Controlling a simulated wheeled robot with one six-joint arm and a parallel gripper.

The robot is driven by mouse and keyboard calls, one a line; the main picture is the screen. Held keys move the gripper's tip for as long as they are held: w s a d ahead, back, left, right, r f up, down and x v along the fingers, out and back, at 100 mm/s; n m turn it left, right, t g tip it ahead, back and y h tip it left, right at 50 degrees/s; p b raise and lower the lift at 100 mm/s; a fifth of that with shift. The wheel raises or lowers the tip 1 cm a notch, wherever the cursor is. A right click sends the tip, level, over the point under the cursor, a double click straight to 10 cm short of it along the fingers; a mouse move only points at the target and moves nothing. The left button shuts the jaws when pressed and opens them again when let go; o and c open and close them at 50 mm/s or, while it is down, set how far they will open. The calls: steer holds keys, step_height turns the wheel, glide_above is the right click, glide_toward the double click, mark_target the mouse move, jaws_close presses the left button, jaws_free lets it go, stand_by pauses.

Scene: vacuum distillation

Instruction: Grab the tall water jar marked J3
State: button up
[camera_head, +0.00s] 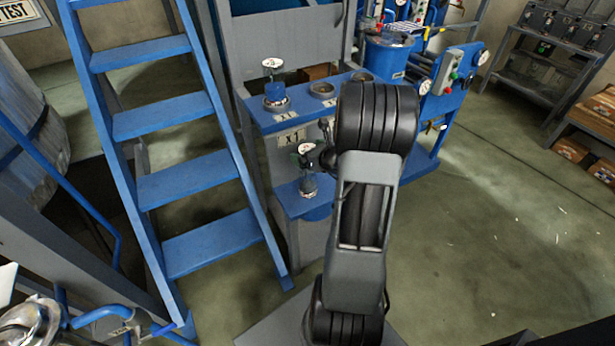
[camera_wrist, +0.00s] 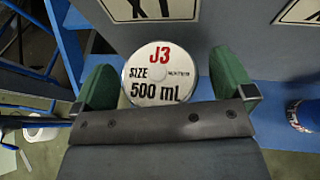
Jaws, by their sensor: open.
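The jar J3 shows from above in the wrist view as a round white lid (camera_wrist: 160,72) printed "J3" and "SIZE 500 ml". In the head view its pale lid (camera_head: 306,148) and clear lower part (camera_head: 308,187) show above the low blue shelf (camera_head: 290,202) of the stand; my gripper and arm hide part of it. My gripper (camera_wrist: 165,86) is open, with one green finger on each side of the lid. Small gaps seem to show between the fingers and the lid; contact cannot be told. In the head view my gripper (camera_head: 323,155) is beside the jar's top.
Another jar (camera_head: 275,92) with blue contents stands on the stand's upper blue shelf, beside round holders (camera_head: 322,90). A plate marked X1 (camera_head: 291,138) is on the stand's front. A blue stair (camera_head: 175,120) stands close on the left. Open floor (camera_head: 500,240) lies right.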

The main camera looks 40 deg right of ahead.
steer(key=shift+w, duration=0.15)
steer(key=shift+c, duration=0.4)
steer(key=c, duration=1.4)
